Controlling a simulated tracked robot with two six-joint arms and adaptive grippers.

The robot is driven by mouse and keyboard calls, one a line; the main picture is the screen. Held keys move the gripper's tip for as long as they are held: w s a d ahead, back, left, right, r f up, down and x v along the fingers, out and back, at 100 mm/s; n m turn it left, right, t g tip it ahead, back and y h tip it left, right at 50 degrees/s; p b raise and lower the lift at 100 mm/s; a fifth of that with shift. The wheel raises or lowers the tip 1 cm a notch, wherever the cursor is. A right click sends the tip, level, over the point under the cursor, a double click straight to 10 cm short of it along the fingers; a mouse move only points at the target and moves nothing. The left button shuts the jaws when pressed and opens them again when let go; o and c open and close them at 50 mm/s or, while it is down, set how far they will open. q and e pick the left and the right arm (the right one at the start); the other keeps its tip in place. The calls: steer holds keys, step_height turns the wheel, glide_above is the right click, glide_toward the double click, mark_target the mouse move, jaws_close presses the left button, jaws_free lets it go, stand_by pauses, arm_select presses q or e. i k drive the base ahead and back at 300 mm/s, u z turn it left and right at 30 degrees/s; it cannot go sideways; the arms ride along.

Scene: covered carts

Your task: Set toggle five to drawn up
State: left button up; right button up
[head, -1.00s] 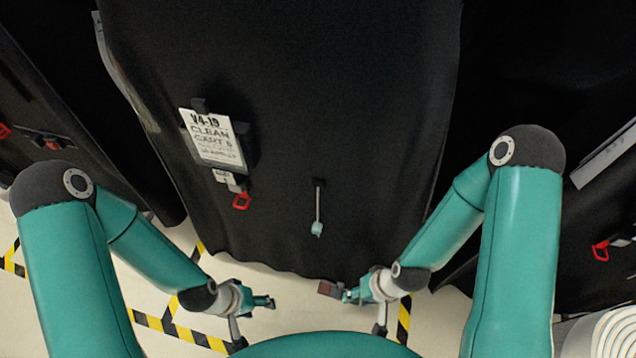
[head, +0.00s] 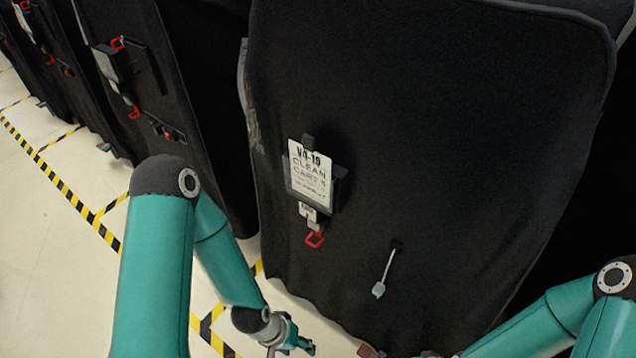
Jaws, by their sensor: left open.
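A pale teal toggle (head: 378,290) hangs at the end of a short light cord (head: 388,265) on the front of the black covered cart (head: 430,130), right of the sign. The cord hangs slightly slanted. The sign (head: 309,172) reads "V4-19 CLEAN CART" with a last digit I cannot read surely. My left gripper (head: 302,344) is open near the bottom edge, below and left of the toggle and apart from it. My right gripper is mostly cut off by the bottom edge. A small brown piece (head: 367,351) shows there; I cannot tell whether the right gripper holds it.
A red loop (head: 314,239) hangs under the sign with a small tag (head: 307,211). Other black covered carts (head: 130,75) with red loops stand at the left. The pale floor (head: 45,190) with yellow-black tape is open at the left.

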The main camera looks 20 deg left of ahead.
mark_target(379, 289)
steer(key=z, duration=0.4)
steer(key=k, duration=1.8)
steer(key=u, duration=0.8)
steer(key=i, duration=1)
